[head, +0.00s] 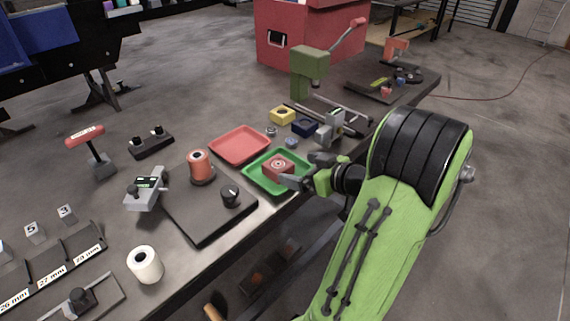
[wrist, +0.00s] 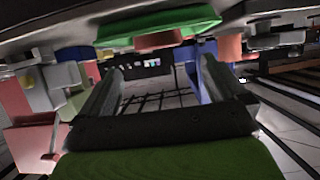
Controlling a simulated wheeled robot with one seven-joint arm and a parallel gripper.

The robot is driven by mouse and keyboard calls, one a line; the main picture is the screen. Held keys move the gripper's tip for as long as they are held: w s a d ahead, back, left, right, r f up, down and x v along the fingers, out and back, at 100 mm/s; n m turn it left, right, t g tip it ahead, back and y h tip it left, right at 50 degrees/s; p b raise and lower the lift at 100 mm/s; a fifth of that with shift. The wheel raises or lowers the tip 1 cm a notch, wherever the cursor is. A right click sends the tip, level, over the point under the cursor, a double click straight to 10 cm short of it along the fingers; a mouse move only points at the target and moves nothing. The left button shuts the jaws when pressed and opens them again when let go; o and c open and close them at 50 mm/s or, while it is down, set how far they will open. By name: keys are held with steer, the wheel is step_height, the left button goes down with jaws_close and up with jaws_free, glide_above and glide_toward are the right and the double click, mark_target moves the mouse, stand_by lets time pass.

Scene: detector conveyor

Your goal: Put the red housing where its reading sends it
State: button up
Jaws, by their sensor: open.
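The red housing (head: 278,165), a block with a round opening on top, sits in the green tray (head: 250,178) near the bench's right edge. My gripper (head: 303,171) is open beside the housing, low at the tray's right side; whether a finger touches it I cannot tell. In the wrist view the housing (wrist: 158,41) and green tray (wrist: 160,22) appear at the top, beyond the spread, empty fingers (wrist: 155,88). A red tray (head: 240,145) lies behind the green one, empty. A grey device with a small display (head: 148,184) stands at left; its reading is illegible.
A red spool (head: 201,167) and black knob (head: 231,195) stand on a dark plate. Yellow (head: 282,115) and dark blue (head: 305,126) blocks sit behind the trays, near a grey caliper-like device (head: 331,127). A white roll (head: 146,264) stands at front left.

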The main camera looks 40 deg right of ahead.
steer(key=a+g, duration=0.1)
steer(key=a, duration=0.1)
steer(key=a+r+n+g+y, duration=0.1)
steer(key=a, duration=0.2)
steer(key=a+y, duration=0.1)
steer(key=a, duration=0.2)
steer(key=shift+w+a+r+n+g, duration=0.1)
steer(key=shift+w+r+n+g, duration=0.05)
steer(key=shift+w+n+g, duration=0.2)
steer(key=a+g, duration=0.1)
steer(key=a, duration=0.2)
steer(key=a+g, duration=0.1)
steer(key=a, duration=0.3)
steer(key=a+n+g, duration=0.1)
steer(key=a, duration=0.2)
steer(key=shift+s+a+g+y, duration=0.3)
steer(key=shift+s+a+g, duration=0.05)
steer(key=shift+a, duration=0.05)
steer(key=s+a+r+m+g+h, duration=0.1)
steer(key=s+a+r+m+h, duration=0.2)
steer(key=s+a, duration=0.4)
steer(key=s, duration=0.4)
steer(key=shift+s+a+g, duration=0.2)
steer(key=shift+s+g, duration=0.1)
steer(key=shift+s, duration=0.1)
step_height(320, 180, up, 10)
steer(key=p, duration=0.9)
steer(key=shift+f+p, duration=0.25)
steer(key=shift+p, duration=0.05)
